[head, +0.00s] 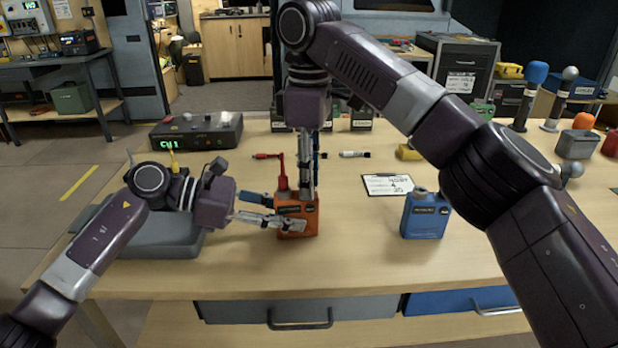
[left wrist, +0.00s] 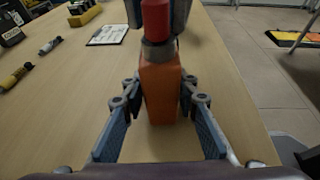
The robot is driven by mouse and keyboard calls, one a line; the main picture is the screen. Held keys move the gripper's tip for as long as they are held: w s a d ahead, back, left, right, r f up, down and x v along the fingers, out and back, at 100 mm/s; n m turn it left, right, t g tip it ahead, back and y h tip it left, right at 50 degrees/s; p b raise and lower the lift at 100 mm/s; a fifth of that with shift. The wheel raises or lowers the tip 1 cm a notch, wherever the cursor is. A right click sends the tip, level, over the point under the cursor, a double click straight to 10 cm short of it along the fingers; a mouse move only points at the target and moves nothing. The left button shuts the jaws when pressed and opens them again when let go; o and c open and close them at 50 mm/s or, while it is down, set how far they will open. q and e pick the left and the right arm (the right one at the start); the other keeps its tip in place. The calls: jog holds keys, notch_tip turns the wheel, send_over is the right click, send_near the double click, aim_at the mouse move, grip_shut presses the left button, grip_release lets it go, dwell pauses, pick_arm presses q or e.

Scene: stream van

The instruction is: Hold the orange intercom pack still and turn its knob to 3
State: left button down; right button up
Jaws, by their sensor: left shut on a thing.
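The orange intercom pack (head: 313,217) stands upright on the wooden table, and it also shows in the left wrist view (left wrist: 160,90). A red plug and cable (head: 282,178) rise from its top left; a red part also shows above it in the left wrist view (left wrist: 155,20). My left gripper (head: 288,223) is shut on the pack's lower body from the left, one finger on either side. My right gripper (head: 306,190) points straight down at the pack's top right. It hides the knob, so the knob's setting cannot be read, and its finger gap is unclear.
A blue pack (head: 426,218) stands to the right, with a paper card (head: 387,185) behind it. A control box with a green display (head: 197,132) is at the back left. A grey tray (head: 150,243) lies under my left wrist. The table front is clear.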

jog(key=shift+r, duration=3)
pick_arm(q)
jog(key=c, duration=1.4)
grip_release()
jog(key=shift+c, duration=0.2)
